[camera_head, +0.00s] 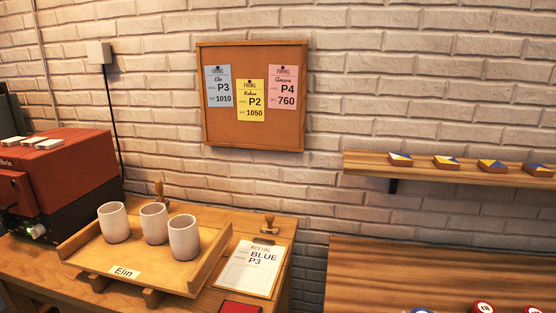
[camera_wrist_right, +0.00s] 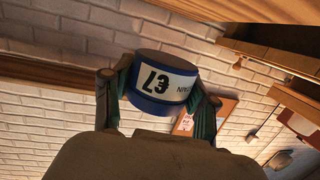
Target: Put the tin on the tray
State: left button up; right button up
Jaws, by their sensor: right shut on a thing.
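A dark blue round tin (camera_wrist_right: 148,105) with a white label is in the right wrist view. The wooden tray (camera_head: 84,252) stands at the lower left in the head view. It has a name label, "Elin" (camera_head: 124,271), on its front, and three pale cups (camera_head: 154,224) stand in a row on it. Neither gripper shows in the head view.
A clipboard (camera_head: 250,270) reading "BLUE P3" lies right of the tray, with a wooden stamp (camera_head: 269,225) behind it. A red and black machine (camera_head: 70,175) stands at the left. Several round-topped items, one red (camera_head: 483,307), show at the lower right edge. A shelf (camera_head: 430,168) holds painted tiles.

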jog(key=s+a+r+n+y, duration=0.1)
jog(key=s+a+r, duration=0.15)
jog(key=a, duration=0.35)
jog(key=s+a+r+y, duration=0.1)
jog(key=s+a+r, duration=0.15)
jog(key=a, duration=0.35)
jog(key=w+d+f, duration=0.1)
jog(key=d, duration=0.3)
jog(key=w+d+f+h, duration=0.1)
jog(key=w+d+f, duration=0.1)
jog(key=d, duration=0.2)
jog(key=w+d+f+h, duration=0.1)
jog(key=w+d, duration=0.1)
jog(key=d, duration=0.1)
jog(key=shift+d+f+m, duration=0.4)
jog(key=w+d+r+m+h, duration=0.1)
jog(key=w+d+h, duration=0.1)
jog(key=d, duration=1.1)
jog(key=shift+w+r+m, duration=0.15)
jog(key=shift+w+m, duration=0.1)
jog(key=shift+m, duration=0.15)
